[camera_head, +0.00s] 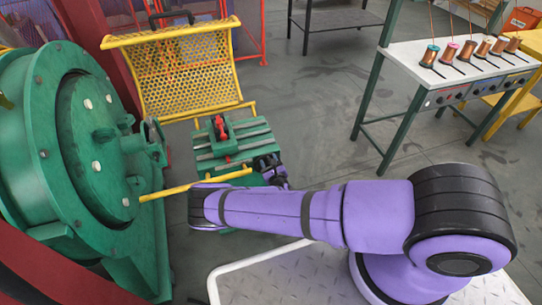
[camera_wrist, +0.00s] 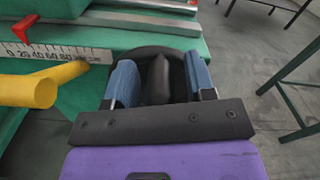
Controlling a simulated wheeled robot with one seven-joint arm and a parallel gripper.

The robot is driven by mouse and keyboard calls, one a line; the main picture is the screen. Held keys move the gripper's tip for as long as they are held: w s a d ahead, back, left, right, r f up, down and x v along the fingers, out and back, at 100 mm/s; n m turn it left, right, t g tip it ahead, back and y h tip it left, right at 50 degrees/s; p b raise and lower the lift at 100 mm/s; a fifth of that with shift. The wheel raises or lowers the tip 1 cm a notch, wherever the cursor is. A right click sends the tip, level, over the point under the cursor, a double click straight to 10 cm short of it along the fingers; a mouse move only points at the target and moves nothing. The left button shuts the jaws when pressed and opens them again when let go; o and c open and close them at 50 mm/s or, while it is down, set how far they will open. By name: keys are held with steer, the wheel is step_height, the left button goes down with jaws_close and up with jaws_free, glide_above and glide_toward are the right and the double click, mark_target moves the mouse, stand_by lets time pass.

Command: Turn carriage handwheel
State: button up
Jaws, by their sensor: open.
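The carriage handwheel (camera_wrist: 150,52) is a dark round wheel at the front of the green carriage in the wrist view. A dark spoke or hub part lies between my fingers. My gripper (camera_wrist: 157,82) has blue pads standing apart, one on each side of that part. I cannot tell whether either pad touches it. In the head view the gripper (camera_head: 274,174) is at the front right of the green slotted carriage (camera_head: 232,141), small and partly hidden by my purple arm. The wheel is hard to make out there.
A yellow bar (camera_head: 195,185) runs just left of the gripper; its end also shows in the wrist view (camera_wrist: 30,87). A white scale (camera_wrist: 55,54) and red pointer (camera_wrist: 24,29) lie beside it. A green drum machine (camera_head: 95,150) stands left, a spool table (camera_head: 470,70) right.

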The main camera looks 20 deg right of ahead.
jaws_close()
steer(key=c, duration=0.9)
jaws_free()
steer(key=shift+d+m, duration=0.2)
steer(key=shift+m, duration=0.1)
